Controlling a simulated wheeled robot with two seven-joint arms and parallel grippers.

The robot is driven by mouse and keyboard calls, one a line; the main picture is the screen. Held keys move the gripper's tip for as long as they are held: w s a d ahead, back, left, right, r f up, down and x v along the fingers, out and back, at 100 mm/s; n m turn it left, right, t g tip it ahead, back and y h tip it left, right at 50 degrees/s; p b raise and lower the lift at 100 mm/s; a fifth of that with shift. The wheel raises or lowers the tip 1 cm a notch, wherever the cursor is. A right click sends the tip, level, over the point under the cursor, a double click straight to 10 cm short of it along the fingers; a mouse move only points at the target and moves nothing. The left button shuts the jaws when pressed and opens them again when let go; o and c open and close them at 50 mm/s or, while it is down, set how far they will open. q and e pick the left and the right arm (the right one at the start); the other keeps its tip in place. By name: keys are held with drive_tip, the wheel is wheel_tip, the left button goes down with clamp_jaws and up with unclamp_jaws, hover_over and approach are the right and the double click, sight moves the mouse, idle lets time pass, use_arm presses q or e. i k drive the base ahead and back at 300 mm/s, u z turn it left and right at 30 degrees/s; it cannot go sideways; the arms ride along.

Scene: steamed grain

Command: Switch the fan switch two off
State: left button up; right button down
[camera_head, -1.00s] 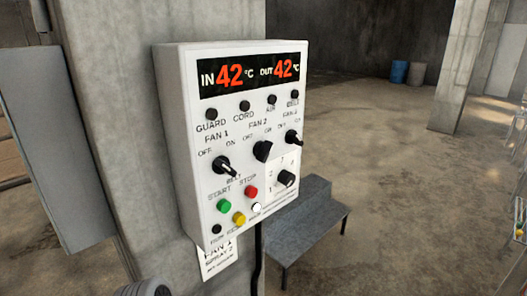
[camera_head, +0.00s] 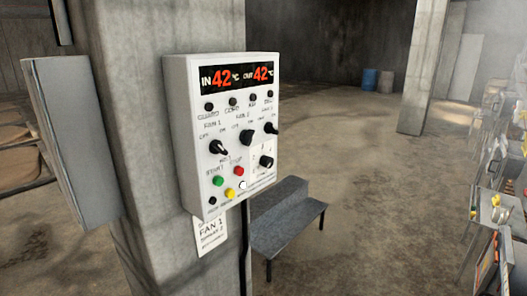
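A white control box (camera_head: 181,130) hangs on a concrete pillar, left of the middle. Neither of my grippers is in view, and nothing touches the box.
Below the switches are a green button (camera_head: 218,181), a red button (camera_head: 239,171), a yellow button (camera_head: 230,194) and a black dial (camera_head: 266,162). A grey stepped bench (camera_head: 285,222) stands below right. A grey panel (camera_head: 75,140) is at left. Cluttered shelving (camera_head: 495,200) lines the right edge.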

sight(246, 137)
drive_tip(key=z, duration=0.3)
drive_tip(key=i, duration=1.05)
drive_tip(key=u, duration=0.85)
